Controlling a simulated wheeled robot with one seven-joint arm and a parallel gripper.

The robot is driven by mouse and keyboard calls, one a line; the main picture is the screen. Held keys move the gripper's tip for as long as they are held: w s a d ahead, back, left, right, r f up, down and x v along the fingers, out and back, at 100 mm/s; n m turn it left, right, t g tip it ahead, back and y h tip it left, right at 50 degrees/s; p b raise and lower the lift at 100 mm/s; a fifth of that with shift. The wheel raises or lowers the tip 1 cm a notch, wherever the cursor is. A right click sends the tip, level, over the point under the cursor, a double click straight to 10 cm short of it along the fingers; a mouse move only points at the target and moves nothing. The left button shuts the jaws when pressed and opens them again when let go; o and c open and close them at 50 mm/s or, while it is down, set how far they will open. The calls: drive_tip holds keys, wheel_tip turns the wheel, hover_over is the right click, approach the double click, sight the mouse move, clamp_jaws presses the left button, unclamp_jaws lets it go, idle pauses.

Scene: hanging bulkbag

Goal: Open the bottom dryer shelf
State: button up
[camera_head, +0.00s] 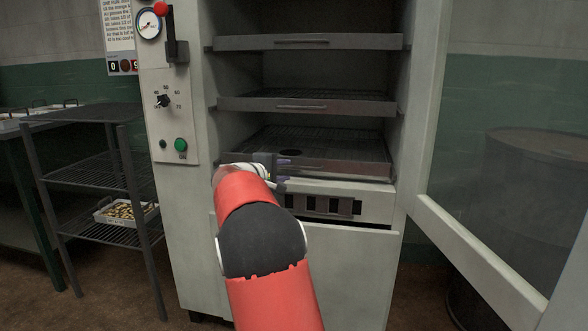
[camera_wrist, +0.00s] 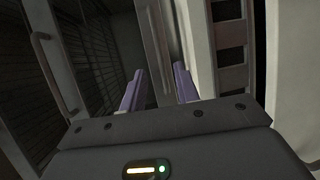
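The dryer is a pale cabinet (camera_head: 175,230) standing open, with three wire shelves in view. The bottom dryer shelf (camera_head: 345,168) is a dark mesh tray with a metal front, just above a vented panel (camera_head: 322,205). My gripper (camera_head: 284,168) is at the left-centre of that shelf's front, and my arm hides the shelf's left part. In the wrist view my two purple fingers (camera_wrist: 158,88) are apart, and a metal strip, seemingly the bottom shelf's front, lies beyond the gap. I cannot tell whether they touch it. The bottom shelf's handle is not clearly visible.
The middle shelf (camera_head: 310,105) and top shelf (camera_head: 310,42) sit above. The glazed door (camera_head: 480,255) is swung open at the right, with a drum (camera_head: 535,190) behind it. A black rack (camera_head: 95,175) holding a tray (camera_head: 125,212) stands at the left.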

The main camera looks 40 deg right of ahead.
sight(296, 168)
drive_tip(key=p+x, duration=0.1)
drive_tip(key=x, duration=0.5)
drive_tip(key=shift+d, duration=0.1)
drive_tip(key=shift+c, duration=0.2)
clamp_jaws()
